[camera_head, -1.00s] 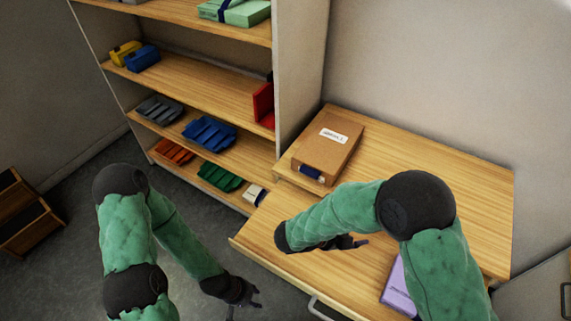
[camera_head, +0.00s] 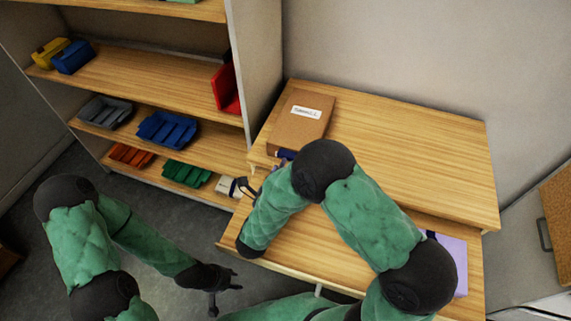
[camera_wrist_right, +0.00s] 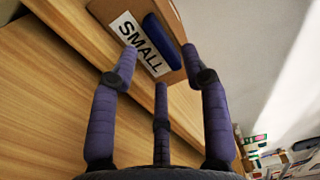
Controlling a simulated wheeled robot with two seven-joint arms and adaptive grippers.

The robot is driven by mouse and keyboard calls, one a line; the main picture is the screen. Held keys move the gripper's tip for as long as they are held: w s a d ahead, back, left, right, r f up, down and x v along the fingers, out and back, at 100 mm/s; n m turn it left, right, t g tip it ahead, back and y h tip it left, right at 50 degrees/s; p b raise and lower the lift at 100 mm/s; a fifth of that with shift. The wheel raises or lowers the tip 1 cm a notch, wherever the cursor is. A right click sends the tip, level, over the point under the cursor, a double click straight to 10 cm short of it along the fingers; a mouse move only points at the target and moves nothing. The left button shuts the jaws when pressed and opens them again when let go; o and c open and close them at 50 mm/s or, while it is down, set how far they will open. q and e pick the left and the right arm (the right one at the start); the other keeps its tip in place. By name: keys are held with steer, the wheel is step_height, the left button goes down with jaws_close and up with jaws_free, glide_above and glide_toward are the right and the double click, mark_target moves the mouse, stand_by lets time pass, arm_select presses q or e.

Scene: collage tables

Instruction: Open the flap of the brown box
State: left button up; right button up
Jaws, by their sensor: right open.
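The brown box (camera_head: 300,119) lies on the raised back part of the wooden table, with a white label on top. In the right wrist view the box (camera_wrist_right: 169,14) shows a face with a "SMALL" label and a dark blue tab (camera_wrist_right: 162,42). My right gripper (camera_wrist_right: 160,62) is open with its fingers pointing at that face; I see nothing between them. In the head view my right gripper (camera_head: 248,187) is partly hidden by my arm, near the box's front left. My left gripper (camera_head: 222,287) hangs over the floor, away from the box; its fingers look spread.
A shelf (camera_head: 150,75) with several coloured bins stands left of the table. A purple item (camera_head: 455,262) lies at the table's lower right, partly behind my arm. The table top (camera_head: 420,165) right of the box is clear.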

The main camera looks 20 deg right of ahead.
steer(key=shift+b+x, duration=0.35)
steer(key=shift+x, duration=1.4)
jaws_close()
